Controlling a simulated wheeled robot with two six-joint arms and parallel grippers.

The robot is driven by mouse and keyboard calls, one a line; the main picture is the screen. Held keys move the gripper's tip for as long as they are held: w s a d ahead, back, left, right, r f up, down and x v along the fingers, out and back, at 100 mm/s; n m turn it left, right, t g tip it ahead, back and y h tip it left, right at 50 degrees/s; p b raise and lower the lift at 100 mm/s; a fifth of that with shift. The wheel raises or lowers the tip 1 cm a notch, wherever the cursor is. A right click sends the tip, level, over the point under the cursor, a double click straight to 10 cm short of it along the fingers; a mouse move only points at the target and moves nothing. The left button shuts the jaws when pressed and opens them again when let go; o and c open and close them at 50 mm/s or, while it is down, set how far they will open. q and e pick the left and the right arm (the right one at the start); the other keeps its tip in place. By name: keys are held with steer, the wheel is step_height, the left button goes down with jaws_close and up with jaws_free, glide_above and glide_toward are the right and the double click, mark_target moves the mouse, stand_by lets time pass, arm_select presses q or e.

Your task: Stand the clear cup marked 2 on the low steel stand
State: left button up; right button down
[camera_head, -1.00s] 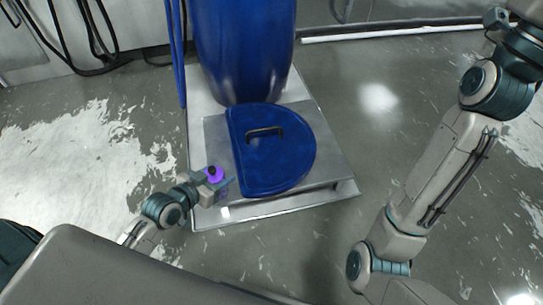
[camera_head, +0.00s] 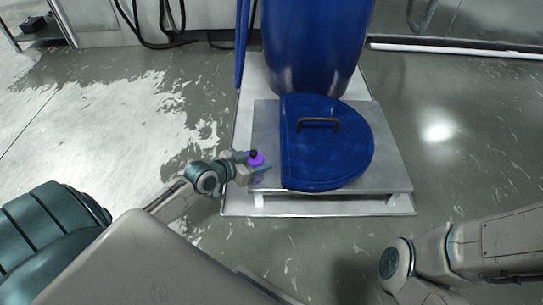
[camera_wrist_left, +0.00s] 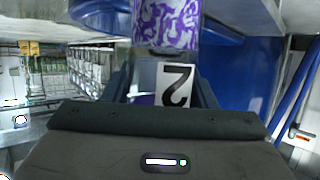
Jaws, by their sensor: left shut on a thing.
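The clear cup marked 2 (camera_wrist_left: 174,84) is between the fingers of my left gripper (camera_wrist_left: 165,88) in the left wrist view. Its black 2 is on a white label, with a purple and white pattern beyond it. In the head view the cup shows as a small purple shape with a dark top (camera_head: 256,158). My left gripper (camera_head: 257,168) is shut on it at the left front part of the low steel stand (camera_head: 267,125). I cannot tell whether the cup's base touches the stand. My right gripper is out of view.
A blue half-round lid (camera_head: 335,155) with a dark handle covers much of the stand. A tall blue barrel (camera_head: 315,45) stands behind it. A strip of stand left of the lid is bare. The floor around is open.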

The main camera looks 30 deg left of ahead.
arm_select(q)
steer(key=w+f+b, duration=0.1)
steer(key=w+b, duration=0.1)
steer(key=w+a+f+b, duration=0.1)
steer(key=w+f+b, duration=0.1)
steer(key=w, duration=0.1)
steer(key=w+f+b, duration=0.1)
steer(key=w+b, duration=0.1)
steer(key=shift+w+a+f+b, duration=0.2)
steer(key=shift+a+b, duration=0.15)
steer(key=shift+a, duration=0.05)
steer(key=shift+r, duration=0.1)
steer(key=o, duration=0.7)
steer(key=shift+f, duration=0.2)
steer(key=o, duration=0.4)
steer(key=shift+r, duration=0.15)
